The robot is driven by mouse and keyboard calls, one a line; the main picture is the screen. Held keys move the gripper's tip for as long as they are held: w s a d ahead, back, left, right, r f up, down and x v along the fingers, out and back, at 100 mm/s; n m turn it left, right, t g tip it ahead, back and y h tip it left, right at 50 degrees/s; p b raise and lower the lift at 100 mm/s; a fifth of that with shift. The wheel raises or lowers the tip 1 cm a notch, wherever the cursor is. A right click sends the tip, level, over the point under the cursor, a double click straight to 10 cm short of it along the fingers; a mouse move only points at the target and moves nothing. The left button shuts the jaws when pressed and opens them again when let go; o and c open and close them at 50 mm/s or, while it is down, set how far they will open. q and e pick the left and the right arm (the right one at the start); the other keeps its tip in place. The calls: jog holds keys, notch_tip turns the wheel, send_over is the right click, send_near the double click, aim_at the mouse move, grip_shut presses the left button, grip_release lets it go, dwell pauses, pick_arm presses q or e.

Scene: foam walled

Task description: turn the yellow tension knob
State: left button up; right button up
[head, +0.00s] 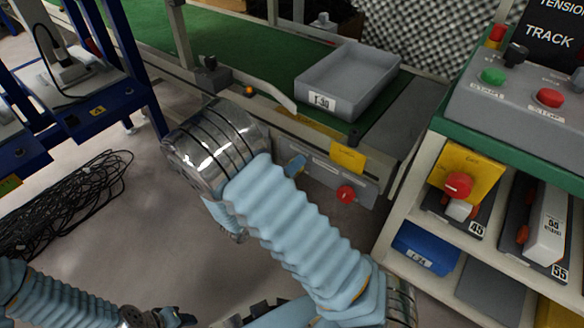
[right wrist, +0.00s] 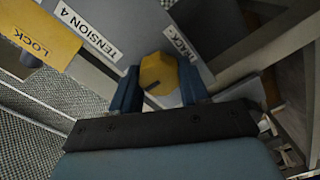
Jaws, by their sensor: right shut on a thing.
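The yellow tension knob (right wrist: 160,70) shows in the right wrist view, on a grey panel beside the "TENSION 4" label (right wrist: 90,32). A dark line marks its face. My right gripper (right wrist: 159,82) has one blue finger on each side of the knob and is shut on it. In the head view a blue finger of the right gripper (head: 296,165) shows at the grey panel (head: 325,172); my own arm hides much of the gripper, and I cannot make out the knob there. My left gripper (head: 168,317) is at the bottom edge, away from the panel; its jaw state is unclear.
A yellow lock plate (head: 347,157) and a red knob (head: 345,194) sit right of the gripper. A grey bin (head: 345,80) stands on the green conveyor above. A shelf unit (head: 420,190) stands at right. Black cables (head: 75,195) lie on the floor at left.

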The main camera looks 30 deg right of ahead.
dwell(0.3)
jog(key=o, duration=1)
jog(key=shift+o, duration=0.2)
jog(key=p+v, duration=0.1)
jog(key=v, duration=1.3)
jog(key=shift+w, duration=0.1)
